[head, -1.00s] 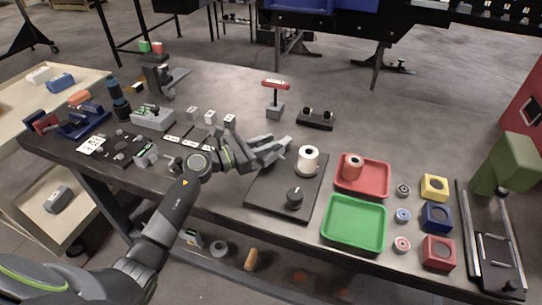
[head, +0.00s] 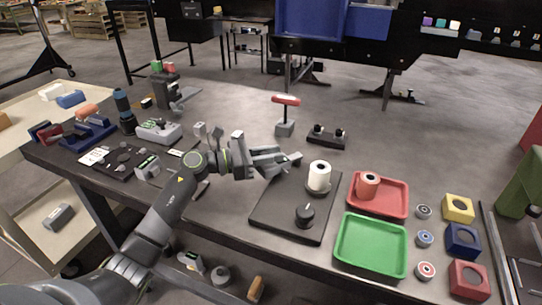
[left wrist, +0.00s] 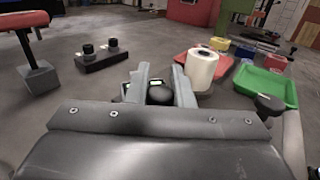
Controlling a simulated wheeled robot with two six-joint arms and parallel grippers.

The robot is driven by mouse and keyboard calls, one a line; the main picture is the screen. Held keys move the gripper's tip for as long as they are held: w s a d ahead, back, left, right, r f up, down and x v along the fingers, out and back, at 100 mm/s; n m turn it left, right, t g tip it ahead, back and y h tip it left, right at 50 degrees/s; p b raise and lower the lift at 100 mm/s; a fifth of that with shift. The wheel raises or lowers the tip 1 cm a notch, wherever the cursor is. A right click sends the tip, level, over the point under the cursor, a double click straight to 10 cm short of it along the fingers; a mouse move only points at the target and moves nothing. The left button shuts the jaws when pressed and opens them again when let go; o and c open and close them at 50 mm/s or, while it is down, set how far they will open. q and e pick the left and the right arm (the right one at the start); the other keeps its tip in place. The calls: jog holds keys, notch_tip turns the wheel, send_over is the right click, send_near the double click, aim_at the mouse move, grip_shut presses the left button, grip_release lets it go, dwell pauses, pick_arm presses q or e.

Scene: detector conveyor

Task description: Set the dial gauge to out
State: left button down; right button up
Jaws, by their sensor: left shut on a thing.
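My left gripper (head: 290,159) reaches in from the left, above the back edge of a dark plate. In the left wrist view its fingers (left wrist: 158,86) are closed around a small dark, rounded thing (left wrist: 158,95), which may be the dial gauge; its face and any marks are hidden. The dark plate (head: 268,214) carries a white roll (head: 319,176) and, nearer the front, a black knob (head: 305,215). The roll also shows right of the fingers in the left wrist view (left wrist: 201,68). I cannot make out any out mark. My right gripper is not in view.
A red tray (head: 397,205) holding a red roll and an empty green tray (head: 371,245) lie right of the plate. A red-topped stand (head: 286,115) and a black block with two knobs (head: 326,137) stand behind. Small devices crowd the bench's left side.

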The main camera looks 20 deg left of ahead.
pick_arm(q)
jog(key=c, duration=1.3)
grip_release()
jog(key=shift+o, duration=0.2)
jog(key=shift+a, duration=0.1)
jog(key=shift+s+a+f, duration=0.1)
jog(key=shift+s+a, duration=0.1)
jog(key=shift+a, duration=0.05)
jog(key=b+v, duration=0.5)
jog(key=v, duration=1)
jog(key=shift+s+a, duration=0.5)
jog(key=shift+a, duration=0.15)
